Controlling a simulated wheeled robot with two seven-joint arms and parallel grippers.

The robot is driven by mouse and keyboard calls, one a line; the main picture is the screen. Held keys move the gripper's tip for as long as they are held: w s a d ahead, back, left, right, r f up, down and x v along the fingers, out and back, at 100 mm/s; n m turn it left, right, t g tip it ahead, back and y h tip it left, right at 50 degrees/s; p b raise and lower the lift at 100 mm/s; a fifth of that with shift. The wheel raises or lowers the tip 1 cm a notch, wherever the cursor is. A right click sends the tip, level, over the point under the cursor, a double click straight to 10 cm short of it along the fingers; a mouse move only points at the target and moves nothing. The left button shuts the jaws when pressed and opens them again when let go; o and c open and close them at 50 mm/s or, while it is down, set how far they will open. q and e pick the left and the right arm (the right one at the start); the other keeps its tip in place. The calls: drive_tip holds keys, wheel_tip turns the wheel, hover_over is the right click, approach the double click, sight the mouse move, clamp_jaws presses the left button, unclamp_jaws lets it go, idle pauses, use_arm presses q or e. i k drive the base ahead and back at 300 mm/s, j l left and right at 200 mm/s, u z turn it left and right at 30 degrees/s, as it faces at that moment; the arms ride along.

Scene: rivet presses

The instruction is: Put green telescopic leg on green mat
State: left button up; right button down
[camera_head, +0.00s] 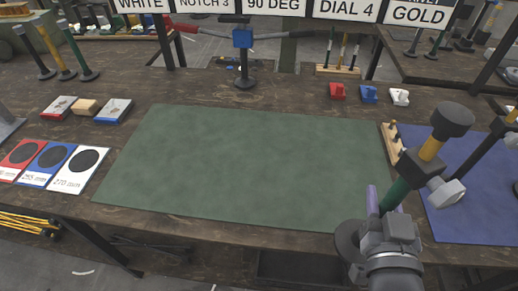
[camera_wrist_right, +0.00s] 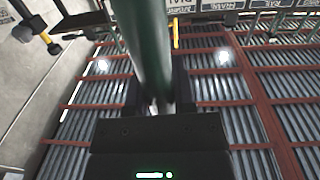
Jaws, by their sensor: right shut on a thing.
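The green telescopic leg (camera_head: 395,196) has a green tube, a yellow section and a wide black end, and a grey clamp-like part shows beside it. My right gripper (camera_head: 388,215) is shut on its green tube and holds it tilted near the front right corner of the green mat (camera_head: 250,165). In the right wrist view the green tube (camera_wrist_right: 146,45) rises between the fingers. The leg's lower end is hidden by the gripper. The mat is flat and empty. My left gripper is not in view.
A blue mat (camera_head: 465,215) lies at right, with a dark leg (camera_head: 478,155) over it. A wooden peg rack (camera_head: 391,145) stands at the green mat's right edge. Red, blue and white cards (camera_head: 50,162) lie at left. A stand with a blue block (camera_head: 243,38) is behind.

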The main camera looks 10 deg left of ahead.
sight(251, 151)
drive_tip(key=j, duration=0.4)
drive_tip(key=i+j+u, duration=0.1)
drive_tip(key=j, duration=0.3)
drive_tip(key=i+j+u, duration=0.1)
drive_tip(key=j, duration=0.35)
drive_tip(key=i+j, duration=0.1)
drive_tip(key=j, duration=0.3)
drive_tip(key=i+j+u, duration=0.1)
drive_tip(key=j, duration=0.3)
